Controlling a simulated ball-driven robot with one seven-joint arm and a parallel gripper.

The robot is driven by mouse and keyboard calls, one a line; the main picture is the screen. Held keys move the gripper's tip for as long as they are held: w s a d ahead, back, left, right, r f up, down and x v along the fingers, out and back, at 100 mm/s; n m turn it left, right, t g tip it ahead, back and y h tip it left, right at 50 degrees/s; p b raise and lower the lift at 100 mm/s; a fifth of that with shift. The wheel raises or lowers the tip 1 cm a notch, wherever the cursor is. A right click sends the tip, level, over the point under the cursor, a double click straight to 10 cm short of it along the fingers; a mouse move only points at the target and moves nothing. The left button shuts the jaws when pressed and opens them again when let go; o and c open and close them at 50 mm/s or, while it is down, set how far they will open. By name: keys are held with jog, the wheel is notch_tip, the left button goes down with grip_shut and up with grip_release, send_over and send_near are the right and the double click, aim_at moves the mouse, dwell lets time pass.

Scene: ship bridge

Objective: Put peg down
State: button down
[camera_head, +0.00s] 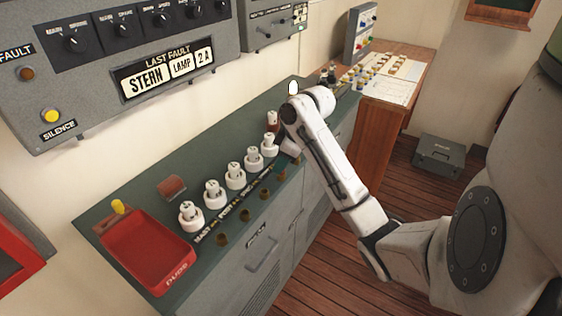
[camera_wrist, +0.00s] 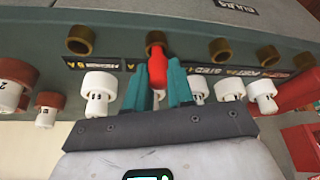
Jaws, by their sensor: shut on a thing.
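In the wrist view, my gripper (camera_wrist: 157,80) has its teal fingers on either side of a red peg (camera_wrist: 157,66) and is shut on it. The peg's upper end overlaps the lower edge of one brass socket (camera_wrist: 155,38); I cannot tell whether it touches or enters it. Other brass sockets, one of them at the left (camera_wrist: 80,40), line the console edge.
A wooden desk with papers (camera_head: 385,75) stands beyond my arm. A grey case (camera_head: 438,157) is on the floor.

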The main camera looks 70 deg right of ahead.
jog(key=shift+f, duration=0.2)
jog(key=c, duration=1)
grip_release()
jog(key=shift+r, duration=0.6)
jog(key=p+v, duration=0.3)
jog(key=v, duration=0.8)
jog(key=shift+s+r+p, duration=0.2)
jog(key=shift+r+p, duration=0.05)
jog(key=shift+p, duration=0.1)
jog(key=shift+s, duration=0.1)
